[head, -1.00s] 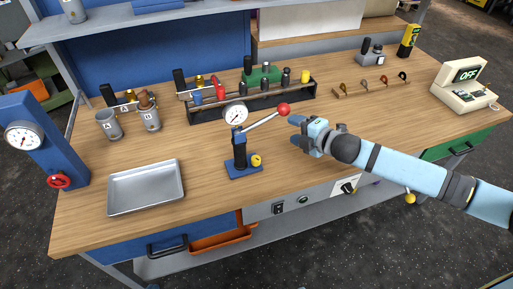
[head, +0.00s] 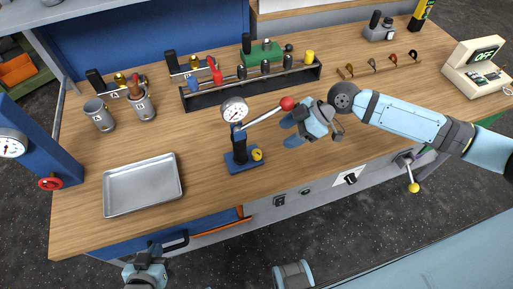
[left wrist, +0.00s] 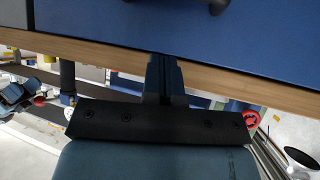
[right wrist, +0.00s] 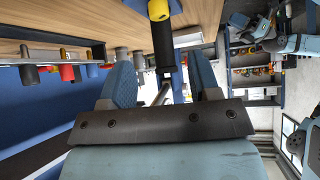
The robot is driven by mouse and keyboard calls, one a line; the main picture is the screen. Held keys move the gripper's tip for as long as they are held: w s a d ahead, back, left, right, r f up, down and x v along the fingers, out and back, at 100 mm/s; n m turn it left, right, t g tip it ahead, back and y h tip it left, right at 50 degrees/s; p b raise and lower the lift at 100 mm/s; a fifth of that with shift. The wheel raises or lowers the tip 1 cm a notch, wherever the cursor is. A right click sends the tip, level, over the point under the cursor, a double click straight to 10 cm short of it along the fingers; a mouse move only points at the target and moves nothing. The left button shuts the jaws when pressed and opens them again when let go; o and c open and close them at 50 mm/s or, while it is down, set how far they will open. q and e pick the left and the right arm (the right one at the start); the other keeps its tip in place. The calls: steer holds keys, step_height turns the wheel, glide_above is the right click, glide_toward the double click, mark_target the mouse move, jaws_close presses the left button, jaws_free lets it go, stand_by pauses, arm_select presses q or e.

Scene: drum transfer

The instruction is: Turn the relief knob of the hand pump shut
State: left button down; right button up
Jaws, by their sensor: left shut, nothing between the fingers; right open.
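The hand pump (head: 239,145) stands upright on its blue base on the bench, with a gauge (head: 234,111) on top. Its lever rises right to a red ball (head: 287,103). The yellow relief knob (head: 257,154) sits at the base's right side; it also shows at the top of the right wrist view (right wrist: 158,9). My right gripper (head: 289,132) is open and empty, right of the pump, below the red ball and apart from the knob. In its wrist view the pump column shows between the fingers (right wrist: 163,85). My left gripper (head: 153,256) is shut and empty before the bench front (left wrist: 163,75).
A metal tray (head: 142,187) lies left of the pump. A tool rack (head: 250,86) and cups (head: 142,108) stand behind. A blue gauge stand (head: 28,150) is at the left. A drawer handle (head: 168,243) is near my left gripper.

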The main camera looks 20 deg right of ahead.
mark_target(257, 152)
steer(key=x, duration=1.2)
steer(key=shift+a+f+p, duration=0.1)
steer(key=shift+p, duration=0.25)
steer(key=c, duration=0.9)
steer(key=shift+r+m+t+p, duration=0.3)
steer(key=shift+m+p, duration=0.1)
steer(key=shift+p, duration=0.45)
steer(key=shift+f+m+t, duration=0.2)
steer(key=shift+m+t, duration=0.1)
steer(key=o, duration=0.9)
